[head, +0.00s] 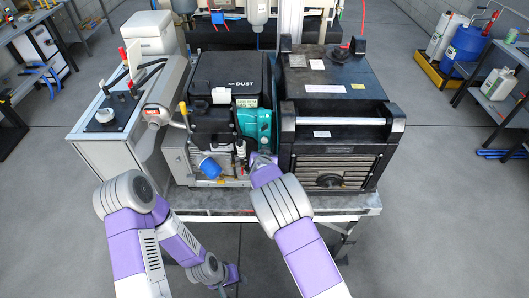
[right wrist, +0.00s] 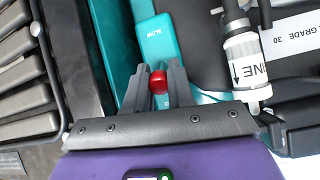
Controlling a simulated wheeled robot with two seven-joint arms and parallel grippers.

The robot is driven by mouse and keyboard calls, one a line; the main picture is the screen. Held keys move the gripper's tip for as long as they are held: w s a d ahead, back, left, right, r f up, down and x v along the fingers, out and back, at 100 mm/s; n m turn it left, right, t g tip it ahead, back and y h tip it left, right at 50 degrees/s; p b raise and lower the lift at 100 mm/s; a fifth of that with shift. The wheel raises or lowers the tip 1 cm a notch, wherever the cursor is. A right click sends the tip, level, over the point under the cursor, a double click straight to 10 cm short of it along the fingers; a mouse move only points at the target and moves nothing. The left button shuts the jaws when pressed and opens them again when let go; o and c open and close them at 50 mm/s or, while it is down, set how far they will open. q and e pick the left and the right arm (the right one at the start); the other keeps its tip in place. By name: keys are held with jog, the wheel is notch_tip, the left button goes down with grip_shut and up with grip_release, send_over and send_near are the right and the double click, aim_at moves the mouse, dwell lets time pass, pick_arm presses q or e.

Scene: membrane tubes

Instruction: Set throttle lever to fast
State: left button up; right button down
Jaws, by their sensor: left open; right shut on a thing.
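The throttle lever's red knob (right wrist: 158,82) sits between the two dark fingers of my right gripper (right wrist: 159,84), which is shut on it. The knob is beside a teal housing (right wrist: 153,42) with the word SLOW printed above the knob in the right wrist view. Other lettering near the fingers is mostly hidden. In the head view my right gripper (head: 262,160) is at the teal part (head: 254,127) of the engine, and the knob cannot be made out there. My left gripper (head: 230,275) hangs low in front of the bench, open and away from the engine.
A black ribbed box (head: 333,165) stands close to the right of my right gripper. A clear filter-like cylinder (right wrist: 243,62) is to the right of the fingers in the right wrist view. A grey cabinet (head: 100,150) stands left. The floor in front is open.

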dwell(0.4)
jog(key=c, duration=1)
grip_release()
jog(key=shift+o, duration=0.2)
jog(key=shift+s+r, duration=0.1)
jog(key=v, duration=0.7)
jog(key=shift+s+d, duration=0.1)
jog(key=shift+s, duration=0.05)
